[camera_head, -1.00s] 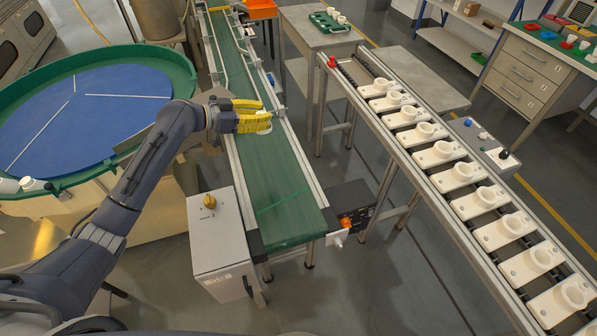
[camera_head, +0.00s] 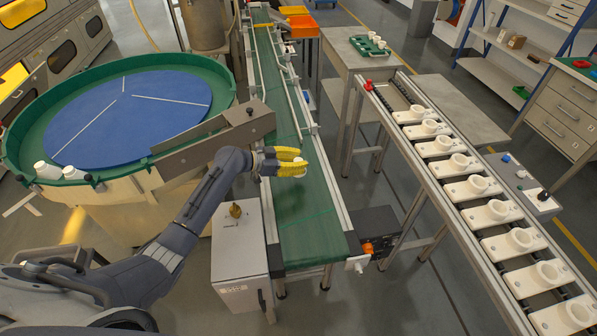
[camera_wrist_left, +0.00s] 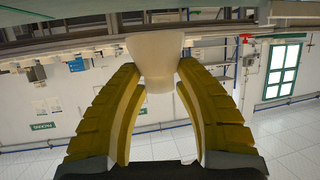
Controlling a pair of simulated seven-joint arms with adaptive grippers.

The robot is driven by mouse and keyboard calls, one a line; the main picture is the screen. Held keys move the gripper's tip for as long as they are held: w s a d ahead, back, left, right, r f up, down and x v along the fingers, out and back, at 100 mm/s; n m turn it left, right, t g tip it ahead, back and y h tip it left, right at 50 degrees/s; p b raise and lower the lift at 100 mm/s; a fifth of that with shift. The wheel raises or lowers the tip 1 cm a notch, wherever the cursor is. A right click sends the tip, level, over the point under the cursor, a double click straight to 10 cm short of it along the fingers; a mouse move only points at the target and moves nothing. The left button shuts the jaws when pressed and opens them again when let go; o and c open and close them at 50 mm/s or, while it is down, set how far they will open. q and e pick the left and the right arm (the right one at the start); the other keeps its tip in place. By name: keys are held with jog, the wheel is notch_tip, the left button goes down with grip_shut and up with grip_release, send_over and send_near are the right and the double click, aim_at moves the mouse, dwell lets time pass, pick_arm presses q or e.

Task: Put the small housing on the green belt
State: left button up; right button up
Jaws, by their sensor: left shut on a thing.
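The small housing (camera_head: 299,170) is white and sits between the yellow fingers of my left gripper (camera_head: 297,164). In the left wrist view the housing (camera_wrist_left: 155,60) is pale, round and wider at one end, and both fingertips close on its narrower part. The gripper and housing are over the green belt (camera_head: 318,225). Any gap between housing and belt is hard to judge. The fingers hide part of the housing. My right gripper is not in view.
A round green-rimmed table with a blue disc (camera_head: 100,120) stands left, with white parts (camera_head: 42,170) at its rim. A metal guide (camera_head: 215,140) reaches toward the belt. A rack of white holders (camera_head: 465,190) stands right. The belt's near part is clear.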

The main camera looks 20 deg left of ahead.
pick_arm(q)
jog(key=shift+f, duration=2.45)
jog(key=shift+f, duration=0.1)
jog(key=o, duration=0.9)
jog(key=v, duration=1.2)
